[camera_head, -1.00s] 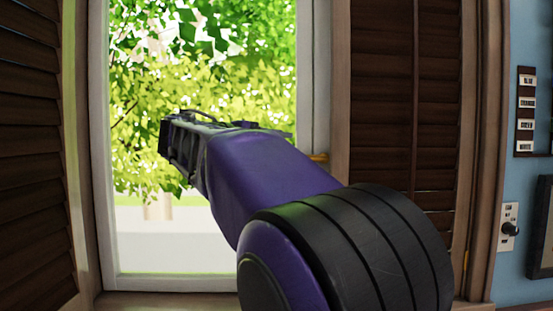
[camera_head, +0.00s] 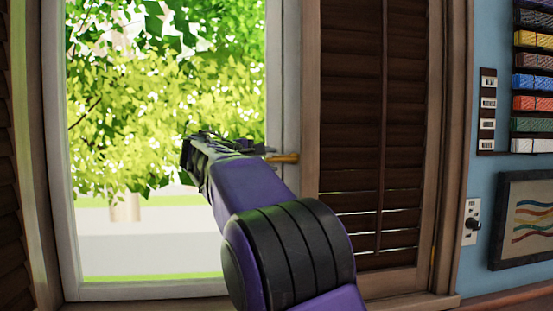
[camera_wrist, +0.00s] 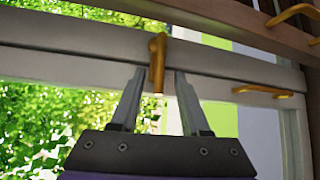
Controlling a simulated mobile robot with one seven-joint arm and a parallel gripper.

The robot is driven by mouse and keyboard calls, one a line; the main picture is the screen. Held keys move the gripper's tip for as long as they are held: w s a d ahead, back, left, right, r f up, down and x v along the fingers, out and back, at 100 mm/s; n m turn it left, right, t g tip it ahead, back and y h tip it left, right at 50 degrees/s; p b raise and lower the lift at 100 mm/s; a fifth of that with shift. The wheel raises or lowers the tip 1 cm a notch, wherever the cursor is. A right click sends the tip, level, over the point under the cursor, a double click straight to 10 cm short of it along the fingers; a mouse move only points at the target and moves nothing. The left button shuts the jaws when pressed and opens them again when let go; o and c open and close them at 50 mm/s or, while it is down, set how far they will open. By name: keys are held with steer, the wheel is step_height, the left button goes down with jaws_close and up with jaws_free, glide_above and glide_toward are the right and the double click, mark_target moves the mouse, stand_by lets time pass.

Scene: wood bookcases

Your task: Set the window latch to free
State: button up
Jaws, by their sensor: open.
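The window latch is a brass lever on the pale window frame. In the head view the lever (camera_head: 283,158) sticks out sideways from the right upright of the frame, just right of my gripper (camera_head: 190,150), partly behind my arm. In the wrist view the lever (camera_wrist: 157,62) lies between the two fingertips of my gripper (camera_wrist: 158,76), with its free end pointing down toward the palm. The fingers are apart, with a gap showing on each side of the lever. I cannot tell whether either finger touches it.
A second brass handle (camera_wrist: 262,90) is on the frame in the wrist view, and another (camera_wrist: 295,14) is on the brown woodwork. Louvred shutters (camera_head: 352,110) stand right of the window. A wall plate with a dark knob (camera_head: 472,224) and a framed picture (camera_head: 526,218) are farther right.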

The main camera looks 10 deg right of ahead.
mark_target(275, 160)
steer(key=shift+x, duration=1.75)
jaws_close()
